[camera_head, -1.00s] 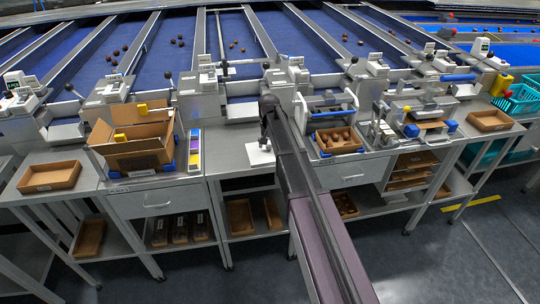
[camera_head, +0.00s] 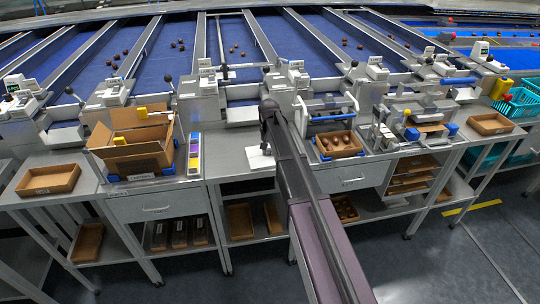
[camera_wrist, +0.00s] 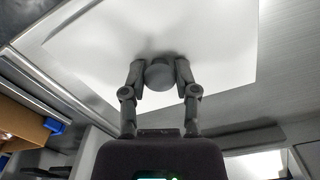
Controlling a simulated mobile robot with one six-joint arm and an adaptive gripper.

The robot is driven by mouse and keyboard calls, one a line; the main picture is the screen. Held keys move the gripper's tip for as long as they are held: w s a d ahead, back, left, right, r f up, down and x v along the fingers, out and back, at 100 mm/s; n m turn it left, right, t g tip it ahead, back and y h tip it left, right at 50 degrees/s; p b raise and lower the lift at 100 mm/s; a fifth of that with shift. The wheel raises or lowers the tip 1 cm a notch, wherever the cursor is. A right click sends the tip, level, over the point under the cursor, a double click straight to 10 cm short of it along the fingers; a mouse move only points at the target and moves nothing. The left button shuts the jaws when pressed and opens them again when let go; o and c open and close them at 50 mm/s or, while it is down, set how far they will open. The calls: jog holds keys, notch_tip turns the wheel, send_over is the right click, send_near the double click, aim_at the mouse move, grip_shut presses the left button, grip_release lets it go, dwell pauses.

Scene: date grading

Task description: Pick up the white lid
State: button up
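The white lid (camera_head: 257,160) is a flat white square on the grey bench, left of my arm in the head view. In the wrist view the white lid (camera_wrist: 215,45) fills much of the upper picture, and a round dark grey knob (camera_wrist: 159,76) stands on it. My gripper (camera_wrist: 160,72) has one finger on each side of the knob, and both appear to touch it. In the head view my gripper (camera_head: 266,140) is small, dark and partly hidden by my arm. I cannot tell whether the lid rests on the bench or is slightly raised.
An open cardboard box (camera_head: 134,151) and a strip of coloured blocks (camera_head: 194,153) stand left of the lid. A tray of dates (camera_head: 338,144) sits to the right. Machine housings (camera_head: 240,115) line the back. Some bench top around the lid is bare.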

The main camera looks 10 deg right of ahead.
aim_at(269, 150)
jog(key=shift+c, duration=0.8)
jog(key=shift+r, duration=0.1)
notch_tip(269, 150, up, 3)
jog(key=p, duration=0.3)
jog(key=shift+r+p, duration=0.2)
jog(key=shift+p, duration=0.1)
jog(key=s+d+r+p, duration=0.1)
jog(key=s+d, duration=0.1)
jog(key=s, duration=1.3)
jog(key=shift+s+d+r, duration=0.2)
jog(key=shift+s+d, duration=0.1)
jog(key=shift+s, duration=0.1)
jog(key=shift+a, duration=0.1)
